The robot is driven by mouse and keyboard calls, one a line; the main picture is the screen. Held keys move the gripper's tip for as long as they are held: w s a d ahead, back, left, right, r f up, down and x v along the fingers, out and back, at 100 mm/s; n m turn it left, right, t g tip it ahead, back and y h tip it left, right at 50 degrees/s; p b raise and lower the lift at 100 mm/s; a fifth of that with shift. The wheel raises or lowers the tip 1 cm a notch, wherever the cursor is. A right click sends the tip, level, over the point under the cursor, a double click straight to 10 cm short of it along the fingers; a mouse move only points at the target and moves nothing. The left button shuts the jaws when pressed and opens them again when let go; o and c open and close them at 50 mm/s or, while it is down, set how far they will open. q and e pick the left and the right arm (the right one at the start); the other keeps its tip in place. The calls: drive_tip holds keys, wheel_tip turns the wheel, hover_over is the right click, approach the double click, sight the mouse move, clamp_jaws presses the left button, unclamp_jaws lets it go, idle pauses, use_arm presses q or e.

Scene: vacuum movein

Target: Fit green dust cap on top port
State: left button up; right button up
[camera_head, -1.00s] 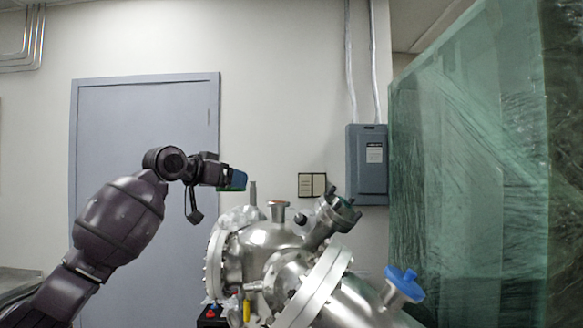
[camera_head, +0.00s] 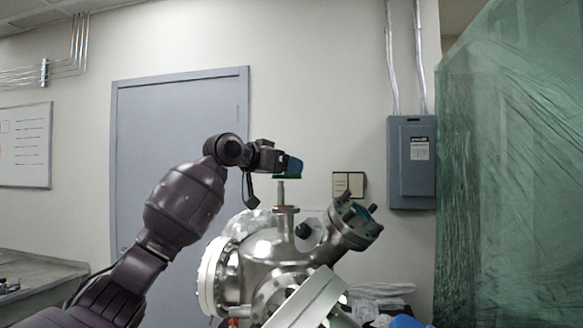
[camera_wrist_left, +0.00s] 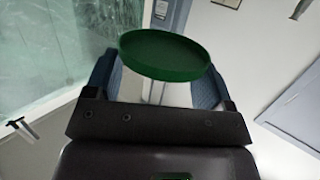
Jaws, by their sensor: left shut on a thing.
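My left gripper (camera_head: 288,166) is shut on the green dust cap, a shallow round disc (camera_head: 287,177), and holds it roughly level. In the wrist view the cap (camera_wrist_left: 165,52) sits between the blue fingertips (camera_wrist_left: 160,85). The steel vacuum chamber is below, with a short upright port (camera_head: 286,209) on top that has a copper-coloured rim. In the head view the cap appears above this port, with a gap. A thin grey post (camera_head: 281,190) shows between them; I cannot tell its depth or whether the cap touches it. My right gripper is not in view.
An angled bolted flange (camera_head: 357,222) rises just right of the port. A blue cap (camera_head: 408,321) shows at the bottom edge. Green plastic sheeting (camera_head: 510,180) hangs at the right. A grey electrical box (camera_head: 411,165) is on the wall. A bench (camera_head: 40,275) stands at the left.

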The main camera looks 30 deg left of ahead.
use_arm(q)
drive_tip(key=shift+s+f, duration=0.15)
drive_tip(key=shift+f, duration=2.75)
drive_tip(key=shift+f+b, duration=0.15)
drive_tip(key=shift+b, duration=0.15)
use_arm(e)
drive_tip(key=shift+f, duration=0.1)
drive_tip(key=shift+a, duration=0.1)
use_arm(q)
drive_tip(key=shift+p, duration=0.35)
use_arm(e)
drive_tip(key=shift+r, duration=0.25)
use_arm(q)
drive_tip(key=shift+f, duration=0.15)
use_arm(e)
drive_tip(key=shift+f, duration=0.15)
use_arm(q)
drive_tip(key=shift+f, duration=0.4)
